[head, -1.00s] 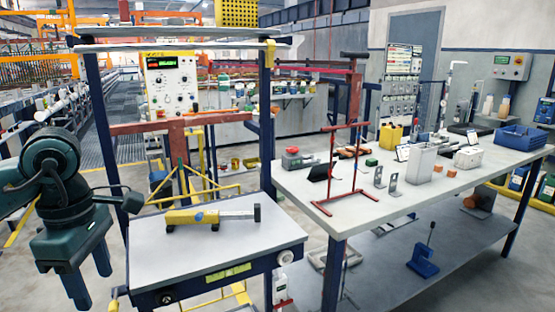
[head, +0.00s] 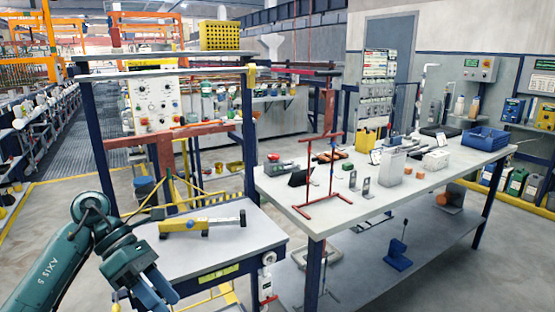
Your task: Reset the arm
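My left arm comes in from the lower left in the head view. Its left gripper (head: 153,290) hangs over the near left corner of the small grey worktable (head: 255,238), with blue fingers pointing down. The fingers look apart with nothing seen between them. A yellow tool with a grey bar (head: 202,224) lies on the small worktable, to the right of and beyond the gripper, not touching it. My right gripper is not in view.
A long bench (head: 345,215) on the right carries a red rack frame (head: 333,180), a black tablet, metal brackets, a grey box (head: 391,167) and a blue bin (head: 483,138). A control panel (head: 153,103) stands behind the small worktable. Clear floor shows at far right.

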